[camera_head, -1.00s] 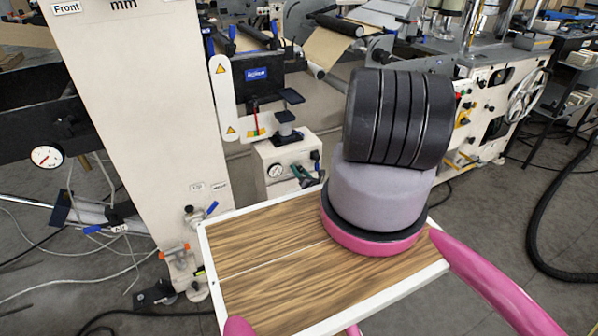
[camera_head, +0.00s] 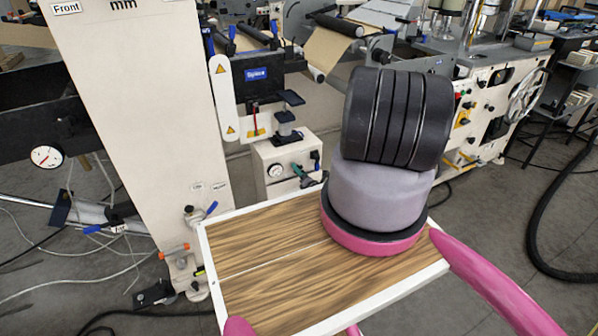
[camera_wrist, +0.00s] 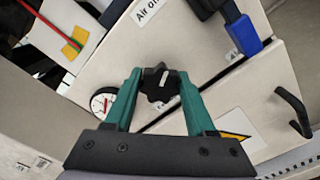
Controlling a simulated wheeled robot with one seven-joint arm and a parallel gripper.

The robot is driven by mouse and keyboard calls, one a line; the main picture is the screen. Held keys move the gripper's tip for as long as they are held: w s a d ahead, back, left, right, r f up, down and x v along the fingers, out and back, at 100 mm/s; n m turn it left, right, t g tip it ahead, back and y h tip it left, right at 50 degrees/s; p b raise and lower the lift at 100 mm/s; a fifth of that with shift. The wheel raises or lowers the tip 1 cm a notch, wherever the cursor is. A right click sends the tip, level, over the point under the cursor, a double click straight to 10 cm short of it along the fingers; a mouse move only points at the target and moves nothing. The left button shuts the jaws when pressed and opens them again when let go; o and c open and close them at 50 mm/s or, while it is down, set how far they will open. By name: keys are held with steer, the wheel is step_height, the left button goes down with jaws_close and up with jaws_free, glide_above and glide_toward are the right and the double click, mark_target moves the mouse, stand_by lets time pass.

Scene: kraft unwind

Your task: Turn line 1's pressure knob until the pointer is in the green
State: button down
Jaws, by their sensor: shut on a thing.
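The black lobed pressure knob (camera_wrist: 160,88) with a pale mark sits between the two green fingers of my gripper (camera_wrist: 158,76) in the wrist view. My gripper is shut on it, one finger on each side. A round white gauge (camera_wrist: 103,102) is just left of the left finger, which partly hides it. Its face shows some red, but the pointer's reading is too small to tell. In the head view the gauge (camera_head: 275,170) is on the cream box, with my green gripper (camera_head: 301,173) just to its right. The knob cannot be made out clearly there.
A blue lever (camera_wrist: 243,36) is at the upper right of the wrist view, with a black hook-shaped handle (camera_wrist: 294,112) at the right. In the head view, a tall cream column (camera_head: 150,110) stands left of the box. Another gauge (camera_head: 46,157) is farther left.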

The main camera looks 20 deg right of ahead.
steer(key=shift+s+f, duration=0.1)
steer(key=shift+c, duration=1.2)
jaws_free()
steer(key=s, duration=1)
steer(key=shift+s+d, duration=0.15)
steer(key=shift+s, duration=0.2)
